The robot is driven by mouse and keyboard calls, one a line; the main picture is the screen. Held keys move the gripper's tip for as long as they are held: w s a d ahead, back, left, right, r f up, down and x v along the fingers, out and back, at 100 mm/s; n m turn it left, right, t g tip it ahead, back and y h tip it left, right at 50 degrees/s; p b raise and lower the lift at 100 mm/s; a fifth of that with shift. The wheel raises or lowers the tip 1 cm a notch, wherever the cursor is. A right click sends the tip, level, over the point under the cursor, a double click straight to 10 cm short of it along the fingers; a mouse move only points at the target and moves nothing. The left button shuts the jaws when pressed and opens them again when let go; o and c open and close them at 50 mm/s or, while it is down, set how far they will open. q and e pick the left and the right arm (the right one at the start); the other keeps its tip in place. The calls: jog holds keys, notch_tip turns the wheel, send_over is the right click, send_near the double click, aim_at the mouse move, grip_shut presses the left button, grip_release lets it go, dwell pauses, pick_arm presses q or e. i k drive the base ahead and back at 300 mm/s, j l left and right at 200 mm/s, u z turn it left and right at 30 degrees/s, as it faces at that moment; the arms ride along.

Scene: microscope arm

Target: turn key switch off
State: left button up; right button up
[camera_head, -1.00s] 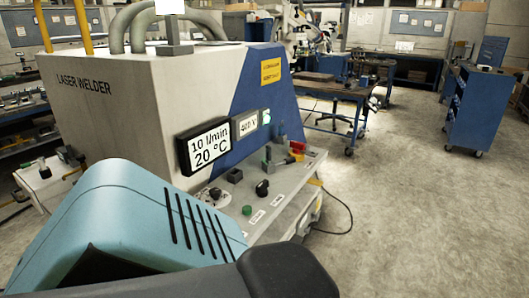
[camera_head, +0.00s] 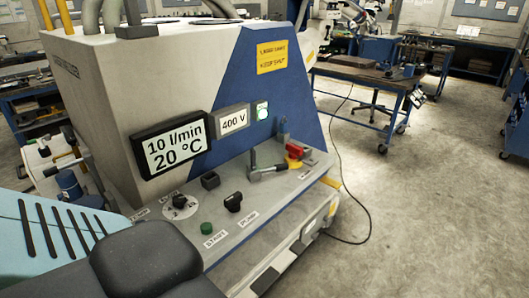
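The laser welder's grey control panel (camera_head: 270,205) slopes in the middle of the head view. It carries a black knob (camera_head: 233,201) above a label that seems to read PUMP, a green START button (camera_head: 207,228), a round dial (camera_head: 180,205) and a small black block (camera_head: 210,181). A grey lever (camera_head: 268,171) and a red and yellow switch (camera_head: 294,153) sit toward its right end. I cannot tell for sure which control is the key switch, and no key is clearly visible. Neither of my grippers shows.
The display (camera_head: 172,148) reads 10 l/min and 20 °C; a smaller one (camera_head: 233,120) reads 400 V. A green light (camera_head: 262,112) is lit. A cable (camera_head: 346,220) lies on the floor right of the welder. A blue workbench (camera_head: 368,83) stands behind; the right floor is clear.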

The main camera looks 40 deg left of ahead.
aim_at(253, 175)
jog(key=i+j+u, duration=0.1)
jog(key=i+u, duration=0.4)
jog(key=i+l+u, duration=0.1)
jog(key=i+u, duration=0.6)
jog(key=u, duration=0.8)
